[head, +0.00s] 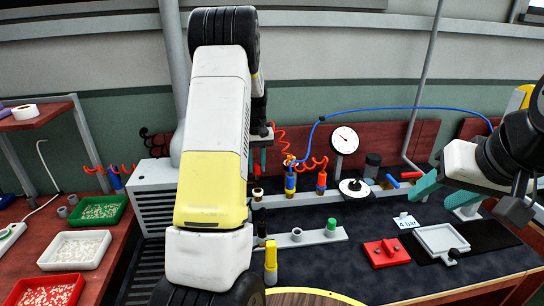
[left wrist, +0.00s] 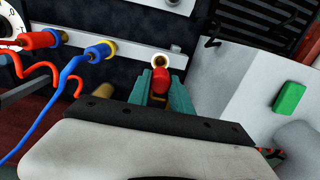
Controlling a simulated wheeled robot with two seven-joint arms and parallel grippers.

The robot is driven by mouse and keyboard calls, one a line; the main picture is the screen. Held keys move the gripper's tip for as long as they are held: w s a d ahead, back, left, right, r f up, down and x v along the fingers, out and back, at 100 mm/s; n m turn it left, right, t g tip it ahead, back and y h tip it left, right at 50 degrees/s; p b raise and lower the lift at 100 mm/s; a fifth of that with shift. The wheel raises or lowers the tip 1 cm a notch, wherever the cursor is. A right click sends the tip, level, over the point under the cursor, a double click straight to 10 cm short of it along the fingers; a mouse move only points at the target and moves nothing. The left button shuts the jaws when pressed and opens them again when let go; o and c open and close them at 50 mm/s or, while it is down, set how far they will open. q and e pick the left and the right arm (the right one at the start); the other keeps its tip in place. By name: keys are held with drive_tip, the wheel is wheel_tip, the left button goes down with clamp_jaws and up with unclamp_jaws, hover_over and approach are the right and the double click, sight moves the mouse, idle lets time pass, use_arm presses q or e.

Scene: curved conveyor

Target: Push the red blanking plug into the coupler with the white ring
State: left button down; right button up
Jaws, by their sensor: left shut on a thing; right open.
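My left gripper (left wrist: 160,92) has teal fingers and is shut on the red blanking plug (left wrist: 160,80). The coupler with the white ring (left wrist: 160,60) sits on the metal rail just beyond the plug in the left wrist view. The plug overlaps the ring's lower edge there; I cannot tell whether they touch. In the head view the left gripper (head: 263,158) is partly hidden behind my left arm, above the coupler (head: 258,194) at the rail's left end. My right gripper (head: 445,193) is open and empty at the right, above the bench.
A blue coupler with a yellow ring (left wrist: 100,52) and a red coupler (left wrist: 44,39), both with hoses, stand along the same rail. A front rail holds a green plug (head: 331,223) and a yellow piece (head: 271,252). A pressure gauge (head: 344,140) stands behind. A red block (head: 385,253) lies right.

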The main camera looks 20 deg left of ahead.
sight(257, 179)
use_arm(q)
drive_tip(key=shift+f, duration=1.75)
drive_tip(key=shift+f, duration=1.9)
drive_tip(key=c, duration=1.1)
unclamp_jaws()
wheel_tip(257, 179, up, 8)
drive_tip(key=shift+f, duration=0.25)
drive_tip(key=shift+r, duration=0.1)
